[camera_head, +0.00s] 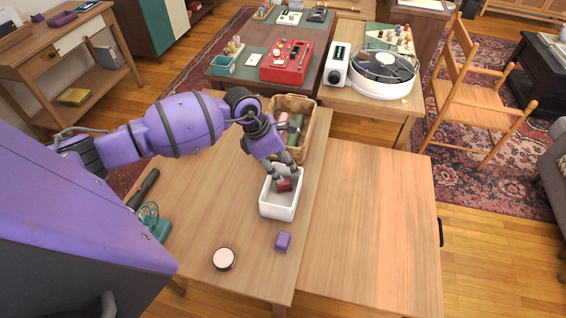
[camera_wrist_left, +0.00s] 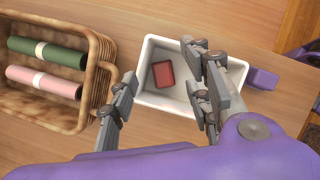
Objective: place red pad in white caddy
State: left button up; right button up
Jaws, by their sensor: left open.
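The white caddy (camera_head: 277,207) is an open rectangular box standing upright on the wooden table. The red pad (camera_head: 284,186) is inside it; in the left wrist view the pad (camera_wrist_left: 163,74) lies on the caddy (camera_wrist_left: 152,53) floor toward its left side. My left gripper (camera_head: 286,178) is right over the caddy, its fingers pointing down into the opening. In the left wrist view its fingers (camera_wrist_left: 165,95) are spread wide, with nothing held between them. My right gripper is in neither view.
A wicker basket (camera_head: 308,130) with rolled green and pink cloths stands just behind the caddy. A purple block (camera_head: 283,242) and a round white-topped jar (camera_head: 223,259) are in front. A teal item (camera_head: 157,228) lies at left. The right tabletop (camera_head: 370,230) is bare.

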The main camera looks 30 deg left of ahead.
pick_arm(q)
jog(key=shift+r, duration=0.45)
jog(key=v, duration=1.2)
jog(key=shift+r, duration=0.1)
